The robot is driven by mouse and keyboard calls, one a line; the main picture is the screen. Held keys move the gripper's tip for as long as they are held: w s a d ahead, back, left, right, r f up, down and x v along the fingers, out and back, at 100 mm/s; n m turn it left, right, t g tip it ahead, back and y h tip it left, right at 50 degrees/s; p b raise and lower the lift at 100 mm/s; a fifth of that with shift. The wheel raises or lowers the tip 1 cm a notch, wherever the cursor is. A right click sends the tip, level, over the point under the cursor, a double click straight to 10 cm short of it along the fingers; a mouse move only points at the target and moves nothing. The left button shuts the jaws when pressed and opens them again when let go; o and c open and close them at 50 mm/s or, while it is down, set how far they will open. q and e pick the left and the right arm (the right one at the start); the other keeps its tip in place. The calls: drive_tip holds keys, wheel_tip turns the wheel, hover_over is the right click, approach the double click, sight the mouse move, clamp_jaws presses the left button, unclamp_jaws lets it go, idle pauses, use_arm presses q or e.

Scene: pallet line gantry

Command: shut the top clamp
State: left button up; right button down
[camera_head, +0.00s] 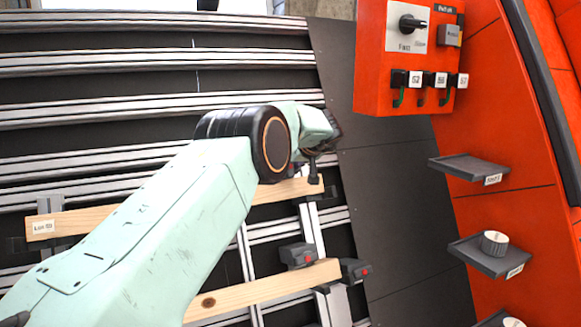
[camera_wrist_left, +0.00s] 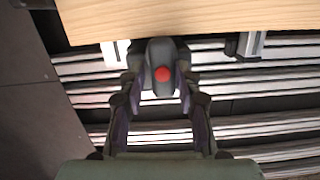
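The top clamp, a dark block with a red dot (camera_wrist_left: 162,88), sits at the edge of the upper wooden plank (camera_wrist_left: 190,18) in the left wrist view. My left gripper (camera_wrist_left: 160,62) has a finger on each side of it, the fingertips close against its sides. In the head view my left gripper (camera_head: 322,150) is at the right end of the upper plank (camera_head: 90,220), and my arm hides most of the clamp. Two other dark clamp blocks with red dots, one (camera_head: 298,255) above the lower plank (camera_head: 262,290) and one (camera_head: 355,270) at its right end, are clear of the gripper. My right gripper is out of view.
An orange panel (camera_head: 505,130) stands at the right, with a control box (camera_head: 385,95) bearing a knob and labelled switches. Small dark shelves (camera_head: 470,167) stick out from it. Silver rails (camera_head: 100,65) run across the back. A dark plate (camera_head: 390,200) lies between.

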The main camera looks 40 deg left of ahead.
use_arm(q)
drive_tip(key=shift+o, duration=1)
drive_tip(key=shift+a+f, duration=0.1)
drive_tip(key=shift+a, duration=0.05)
drive_tip(key=shift+d, duration=0.25)
drive_tip(key=f+v, duration=0.1)
drive_tip(key=v, duration=0.7)
drive_tip(key=shift+s+d+r, duration=0.3)
drive_tip(key=shift+s+d, duration=0.1)
drive_tip(key=shift+d, duration=0.1)
drive_tip(key=shift+a, duration=0.1)
